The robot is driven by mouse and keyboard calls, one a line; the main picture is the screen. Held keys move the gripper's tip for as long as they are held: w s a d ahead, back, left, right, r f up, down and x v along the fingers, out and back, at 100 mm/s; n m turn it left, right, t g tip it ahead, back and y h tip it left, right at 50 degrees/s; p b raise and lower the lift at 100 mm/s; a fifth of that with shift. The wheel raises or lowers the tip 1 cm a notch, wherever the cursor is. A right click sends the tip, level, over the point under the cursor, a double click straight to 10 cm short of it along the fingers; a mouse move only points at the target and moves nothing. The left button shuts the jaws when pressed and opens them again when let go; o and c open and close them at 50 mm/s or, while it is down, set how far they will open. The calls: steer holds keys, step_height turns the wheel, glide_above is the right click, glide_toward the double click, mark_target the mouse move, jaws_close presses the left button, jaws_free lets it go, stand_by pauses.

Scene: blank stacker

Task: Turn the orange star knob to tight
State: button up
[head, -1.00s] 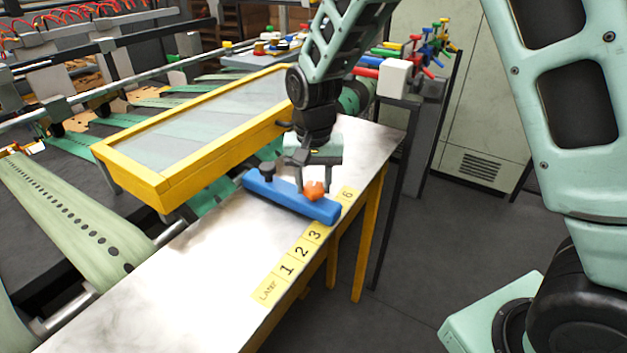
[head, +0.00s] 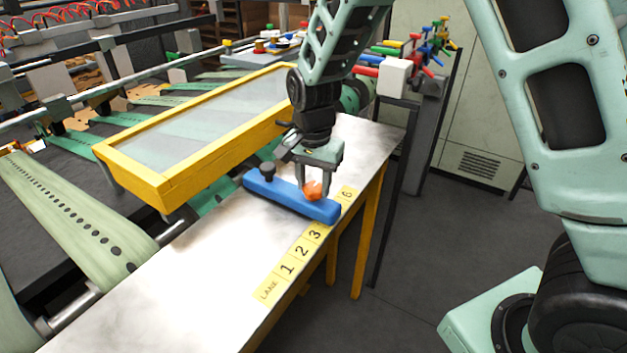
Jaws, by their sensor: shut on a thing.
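The orange star knob (head: 312,190) sits on top of the blue bar (head: 280,195), near its right end. The bar lies on the pale metal table (head: 215,270). A black knob (head: 267,171) stands at the bar's left end. My gripper (head: 312,183) points down over the orange knob, shut on it, with its fingers at the knob's sides. The fingers partly hide the knob. Any tight marking on the bar is too small to make out.
A yellow number strip (head: 301,250) runs along the table's front edge. A yellow-framed clear guard (head: 160,190) stands close behind the bar. A white block (head: 394,75) and coloured handles are at the back right. The table's near left part is clear.

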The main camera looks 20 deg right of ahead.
mark_target(313, 186)
steer(key=shift+w, duration=0.1)
steer(key=o, duration=1)
steer(key=shift+c, duration=0.2)
step_height(313, 186, up, 18)
steer(key=b, duration=0.3)
steer(key=shift+f+b, duration=0.25)
steer(key=shift+b, duration=0.05)
